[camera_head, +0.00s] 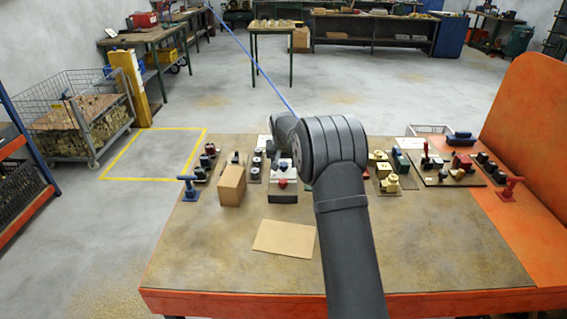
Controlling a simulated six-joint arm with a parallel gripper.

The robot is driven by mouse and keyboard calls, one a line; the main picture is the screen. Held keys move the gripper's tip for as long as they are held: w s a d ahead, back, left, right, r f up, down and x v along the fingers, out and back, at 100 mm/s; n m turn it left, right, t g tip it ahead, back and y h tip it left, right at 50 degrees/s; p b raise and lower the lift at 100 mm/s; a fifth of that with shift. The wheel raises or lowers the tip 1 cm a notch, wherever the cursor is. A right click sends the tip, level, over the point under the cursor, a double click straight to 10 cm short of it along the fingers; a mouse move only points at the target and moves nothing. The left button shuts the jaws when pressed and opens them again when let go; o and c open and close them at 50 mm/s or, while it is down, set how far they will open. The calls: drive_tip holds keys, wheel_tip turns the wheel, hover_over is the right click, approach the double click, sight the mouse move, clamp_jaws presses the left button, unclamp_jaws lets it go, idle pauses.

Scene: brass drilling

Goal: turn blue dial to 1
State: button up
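A small blue knob (284,167) sits on a white-topped control box (284,187) at the back middle of the bench, just left of my arm. It looks like the blue dial, but it is too small for me to read its setting or any numbers. A red knob (282,183) is in front of it on the same box. My dark grey arm reaches over the bench from the front, and its thick joint is just right of the box. My gripper does not show; the arm hides that area.
The orange-edged bench (215,270) carries a row of small control devices along its back. A brown cardboard box (232,185) stands left of the control box. A flat brown sheet (284,238) lies in front. An orange panel (530,130) rises at right. The front left is clear.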

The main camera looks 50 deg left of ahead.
drive_tip(key=shift+r, duration=0.15)
drive_tip(key=v, duration=1.7)
drive_tip(key=x, duration=1.7)
